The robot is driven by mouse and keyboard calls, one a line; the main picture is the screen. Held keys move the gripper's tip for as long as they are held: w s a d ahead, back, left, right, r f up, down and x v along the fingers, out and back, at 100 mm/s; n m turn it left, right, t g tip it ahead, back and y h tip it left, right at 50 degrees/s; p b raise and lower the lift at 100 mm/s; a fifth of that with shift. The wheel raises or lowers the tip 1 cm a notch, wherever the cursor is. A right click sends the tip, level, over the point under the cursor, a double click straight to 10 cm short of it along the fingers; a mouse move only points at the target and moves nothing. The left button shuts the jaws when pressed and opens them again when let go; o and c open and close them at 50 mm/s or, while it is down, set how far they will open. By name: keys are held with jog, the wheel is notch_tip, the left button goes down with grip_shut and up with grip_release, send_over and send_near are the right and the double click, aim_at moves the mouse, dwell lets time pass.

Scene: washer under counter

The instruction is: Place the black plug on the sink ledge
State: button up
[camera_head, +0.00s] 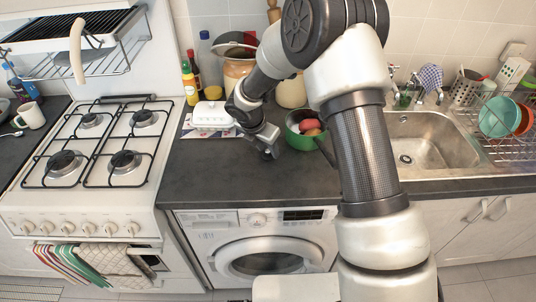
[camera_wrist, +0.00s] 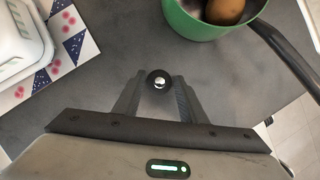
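The black plug (camera_wrist: 158,75) is small and round with a shiny metal centre, and shows in the wrist view. My gripper (camera_wrist: 158,87) has its fingertips on either side of the plug, close against it. In the head view my gripper (camera_head: 268,151) points down at the dark counter, just left of the green pot; the plug is too small there to make out clearly. The sink (camera_head: 427,139) is at the right, partly behind my arm. Its ledge (camera_head: 440,174) runs along the front of the basin and looks clear.
A green pot (camera_head: 294,132) with food inside stands close right of my gripper, its dark handle (camera_wrist: 284,52) reaching toward the counter front. A white butter dish (camera_head: 212,114) is at the left. A dish rack (camera_head: 510,125) stands right of the sink.

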grip_shut()
